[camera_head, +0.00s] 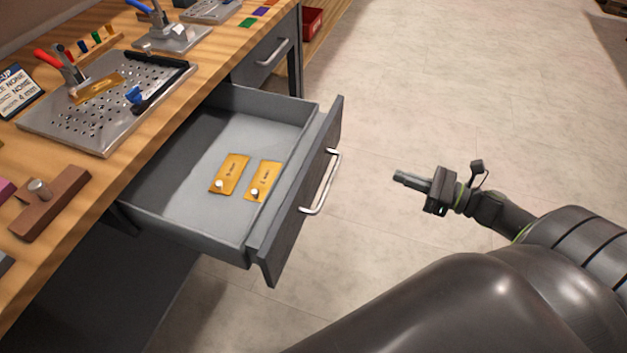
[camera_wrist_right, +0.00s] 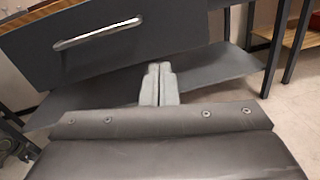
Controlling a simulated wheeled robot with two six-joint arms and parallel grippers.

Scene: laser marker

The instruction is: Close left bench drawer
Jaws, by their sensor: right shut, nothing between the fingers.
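The bench drawer (camera_head: 180,210) is pulled well out from under the wooden bench in the head view. Its dark front panel (camera_head: 285,225) carries a silver bar handle (camera_head: 322,182). Two yellow tags (camera_head: 230,174) lie inside on the drawer floor. My right gripper (camera_head: 400,177) is shut and empty, apart from the handle to its right over the floor. In the right wrist view the shut fingers (camera_wrist_right: 158,82) point toward the drawer front (camera_wrist_right: 85,40), with the handle (camera_wrist_right: 98,34) up and left of them. My left gripper is not in view.
A second drawer (camera_head: 262,62), shut, sits farther back under the bench. The benchtop (camera_head: 95,185) holds a perforated metal plate (camera_head: 60,120) with clamps, and a brown block (camera_head: 50,205) at the left. The floor (camera_head: 450,90) to the right of the drawer is clear.

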